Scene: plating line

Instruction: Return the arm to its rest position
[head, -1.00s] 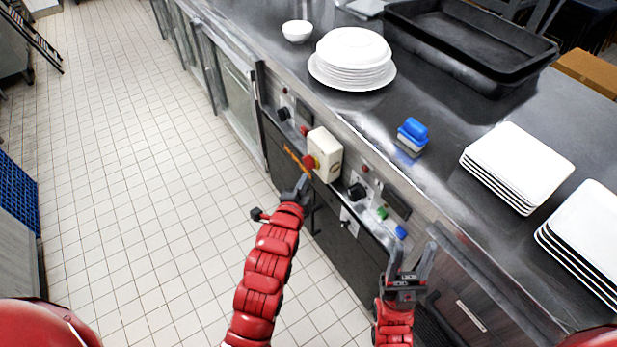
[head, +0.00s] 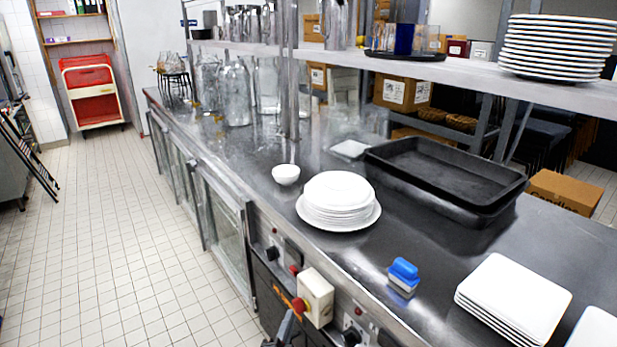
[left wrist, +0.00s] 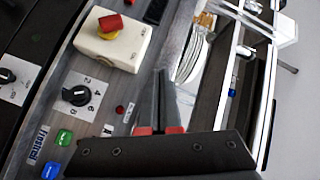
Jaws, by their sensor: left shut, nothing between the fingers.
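My left gripper (head: 283,328) shows only as a dark tip at the bottom edge of the head view, in front of the counter's control panel. In the left wrist view its two dark fingers (left wrist: 161,80) are together with nothing between them. They point along the panel, beside the cream box with a red knob (left wrist: 112,42). That box (head: 316,297) also shows in the head view, just right of the gripper tip. The rest of the left arm is below the head view. My right gripper is out of view.
The steel counter (head: 330,262) holds a plate stack (head: 338,198), a small bowl (head: 286,174), a black tray (head: 445,178), a blue-and-white block (head: 403,276) and square plates (head: 513,298). A shelf (head: 460,70) runs above. The tiled floor (head: 110,240) at left is clear.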

